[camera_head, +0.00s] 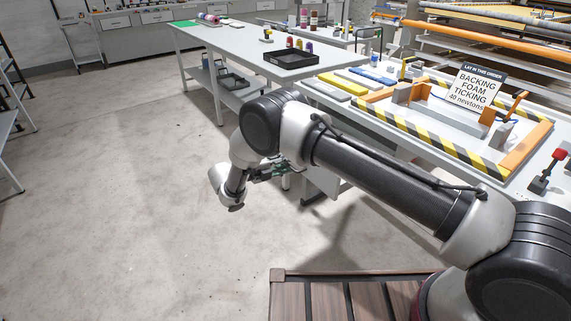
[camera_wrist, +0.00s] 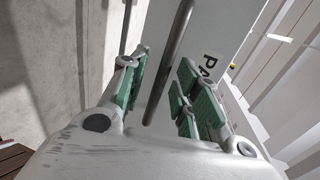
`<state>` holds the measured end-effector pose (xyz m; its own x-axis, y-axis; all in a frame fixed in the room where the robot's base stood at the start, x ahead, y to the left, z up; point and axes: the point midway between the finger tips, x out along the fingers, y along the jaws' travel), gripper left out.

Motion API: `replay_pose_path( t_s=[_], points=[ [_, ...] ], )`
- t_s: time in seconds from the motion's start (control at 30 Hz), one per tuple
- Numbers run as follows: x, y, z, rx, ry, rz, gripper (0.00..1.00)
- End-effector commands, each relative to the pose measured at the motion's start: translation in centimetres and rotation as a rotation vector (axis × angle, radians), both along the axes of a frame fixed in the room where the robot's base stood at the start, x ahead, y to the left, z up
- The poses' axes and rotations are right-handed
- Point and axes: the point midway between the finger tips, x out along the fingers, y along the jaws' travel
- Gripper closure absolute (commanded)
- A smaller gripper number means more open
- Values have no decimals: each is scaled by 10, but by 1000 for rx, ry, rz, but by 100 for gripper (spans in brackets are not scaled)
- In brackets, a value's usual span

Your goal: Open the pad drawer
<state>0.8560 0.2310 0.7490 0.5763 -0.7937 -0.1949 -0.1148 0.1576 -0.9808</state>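The pad drawer's white front (camera_wrist: 205,28) shows in the wrist view, with a black label partly reading "PA"; the rest of the label is hidden by a finger. A long dark bar handle (camera_wrist: 172,60) runs across it at a slant. My gripper (camera_wrist: 163,82) is open, with green-padded fingers on either side of the handle. Gaps show between the bar and both fingers, so I see no grip on it. In the head view my gripper (camera_head: 268,172) is beside the workbench, partly hidden by my arm, which also covers much of the bench front.
The workbench (camera_head: 440,158) carries a striped frame, a sign (camera_head: 470,88) and orange parts. A long table (camera_head: 235,45) with a black tray (camera_head: 291,58) stands behind. A slatted wooden platform (camera_head: 345,298) lies in front. The grey floor at left is clear.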

Motion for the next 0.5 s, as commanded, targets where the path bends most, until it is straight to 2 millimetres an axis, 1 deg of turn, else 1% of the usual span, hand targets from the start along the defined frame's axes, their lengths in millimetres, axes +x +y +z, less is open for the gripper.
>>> replay_pose_path(
  t_s=[0.3,0.4,0.5],
  points=[
    [-38,53,12,2,-1,5,69],
    [-50,69,16,1,0,4,69],
    [-58,80,19,2,-1,2,69]
  ],
)
